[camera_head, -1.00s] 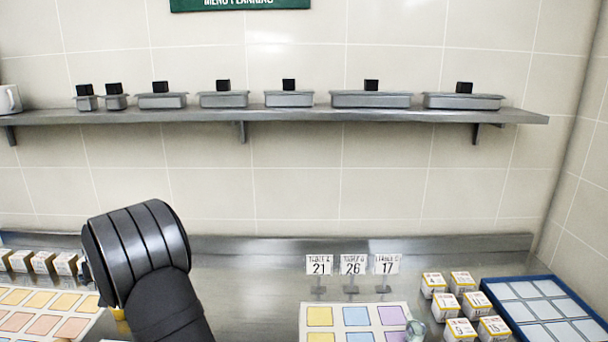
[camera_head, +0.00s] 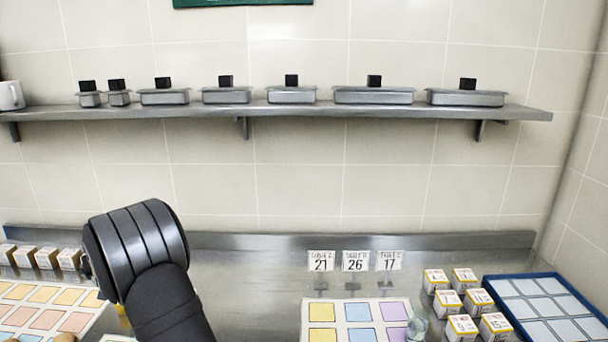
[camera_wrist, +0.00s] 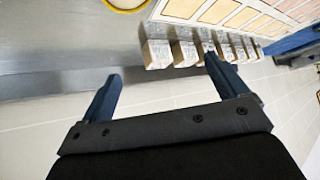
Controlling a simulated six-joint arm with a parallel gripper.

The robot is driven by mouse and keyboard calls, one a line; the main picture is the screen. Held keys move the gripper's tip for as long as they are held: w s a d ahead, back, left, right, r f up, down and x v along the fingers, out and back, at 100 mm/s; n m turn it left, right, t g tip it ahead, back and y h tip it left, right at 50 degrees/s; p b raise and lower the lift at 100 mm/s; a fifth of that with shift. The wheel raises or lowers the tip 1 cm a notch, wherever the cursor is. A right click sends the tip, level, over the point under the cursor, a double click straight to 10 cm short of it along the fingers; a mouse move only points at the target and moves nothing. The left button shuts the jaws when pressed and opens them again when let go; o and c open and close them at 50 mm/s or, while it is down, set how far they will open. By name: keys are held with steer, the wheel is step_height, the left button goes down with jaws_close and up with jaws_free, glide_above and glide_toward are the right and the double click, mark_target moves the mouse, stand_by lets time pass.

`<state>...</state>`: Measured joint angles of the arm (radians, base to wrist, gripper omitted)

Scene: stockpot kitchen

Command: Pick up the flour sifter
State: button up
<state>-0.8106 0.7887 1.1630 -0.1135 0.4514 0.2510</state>
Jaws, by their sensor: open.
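My gripper (camera_wrist: 160,88) shows in the wrist view with its two blue fingers spread apart and nothing between them. Beyond the fingers are the metal counter, its back edge and the tiled wall. In the head view only my dark arm shows, at the lower left, and the fingers are hidden. I cannot make out a flour sifter in either view. A yellow-rimmed round thing (camera_wrist: 125,5) is cut off at the top of the wrist view, and I cannot tell what it is.
Small boxes (camera_wrist: 185,53) line the counter's back beside a colour-square sheet (camera_head: 45,310). Number cards (camera_head: 355,261), another sheet (camera_head: 340,326), several boxes (camera_head: 461,326) and a blue-rimmed tray (camera_head: 488,279) stand rightward. A shelf (camera_head: 350,112) holds lidded pans (camera_head: 373,96).

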steer(key=shift+c, duration=1)
steer(key=d+r+m+g+h, duration=0.3)
steer(key=d+m, duration=0.8)
steer(key=m, duration=0.1)
steer(key=d+r+m+g+h, duration=0.3)
steer(key=d+m, duration=0.7)
steer(key=m, duration=0.1)
step_height(320, 180, down, 12)
steer(key=shift+d+r, duration=0.1)
steer(key=shift+s+d+f, duration=0.1)
steer(key=shift+f, duration=1.3)
steer(key=shift+s+d+f, duration=0.1)
steer(key=shift+f, duration=1.25)
